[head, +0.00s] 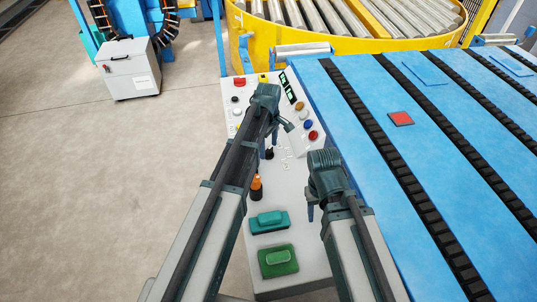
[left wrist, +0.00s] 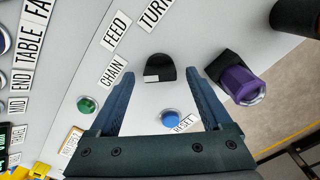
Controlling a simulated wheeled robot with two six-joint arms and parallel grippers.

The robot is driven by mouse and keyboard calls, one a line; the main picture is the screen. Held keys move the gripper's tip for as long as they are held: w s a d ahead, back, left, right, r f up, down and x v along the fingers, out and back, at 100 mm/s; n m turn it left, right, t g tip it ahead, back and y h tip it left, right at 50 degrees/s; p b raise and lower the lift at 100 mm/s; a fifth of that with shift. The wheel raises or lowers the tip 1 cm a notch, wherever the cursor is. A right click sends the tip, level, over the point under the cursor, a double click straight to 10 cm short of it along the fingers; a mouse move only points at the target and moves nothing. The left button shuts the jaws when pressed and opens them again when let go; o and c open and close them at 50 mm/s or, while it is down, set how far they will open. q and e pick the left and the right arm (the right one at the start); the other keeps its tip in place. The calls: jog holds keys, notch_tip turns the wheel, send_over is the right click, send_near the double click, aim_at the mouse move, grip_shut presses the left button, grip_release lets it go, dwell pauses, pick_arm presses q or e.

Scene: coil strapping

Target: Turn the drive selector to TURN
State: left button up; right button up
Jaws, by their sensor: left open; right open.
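The drive selector is a black knob (left wrist: 160,67) with a white mark on one side, on the pale panel in the left wrist view. CHAIN (left wrist: 112,72), FEED (left wrist: 116,34) and TURN (left wrist: 155,14) labels stand around it. Which label the mark points at I cannot tell. My left gripper (left wrist: 158,88) is open, with one finger on each side of the knob in the picture; contact is not visible. My right gripper (head: 314,208) is open and empty at the console's right edge.
A purple knob (left wrist: 238,85) stands close to my left gripper's right finger. A blue RESET button (left wrist: 171,118) and a green button (left wrist: 87,105) are near. An orange-topped lever (head: 256,187) and teal block (head: 269,221) stand nearer on the console. The blue conveyor table (head: 365,115) lies right.

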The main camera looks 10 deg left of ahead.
pick_arm(q)
jog(key=shift+f, duration=0.45)
pick_arm(e)
jog(key=shift+f, duration=0.5)
jog(key=shift+r, duration=0.1)
pick_arm(q)
grip_shut()
